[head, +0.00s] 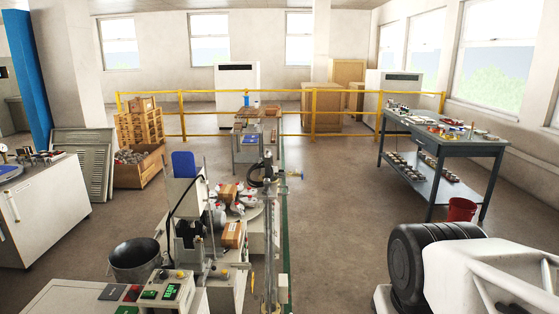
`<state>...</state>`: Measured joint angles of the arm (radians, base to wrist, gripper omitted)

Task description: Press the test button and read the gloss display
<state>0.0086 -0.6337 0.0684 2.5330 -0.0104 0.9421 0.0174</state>
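A control panel on a white bench top (75,296) stands at the bottom left of the head view. It carries a small green-lit display (172,291), whose digits are too small to read. Beside it are a dark green piece (149,295), a red piece (132,293) and a dark plate (115,291). A small yellow button-like part (180,274) sits just behind the display. I cannot tell which part is the test button. My gripper is not in view.
A black pot (135,260) and a machine with a blue top (184,164) stand behind the panel. A vertical rod stand (270,235) rises to its right. A workbench (445,140) and red bucket (461,209) are at right. Open floor (335,215) lies between.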

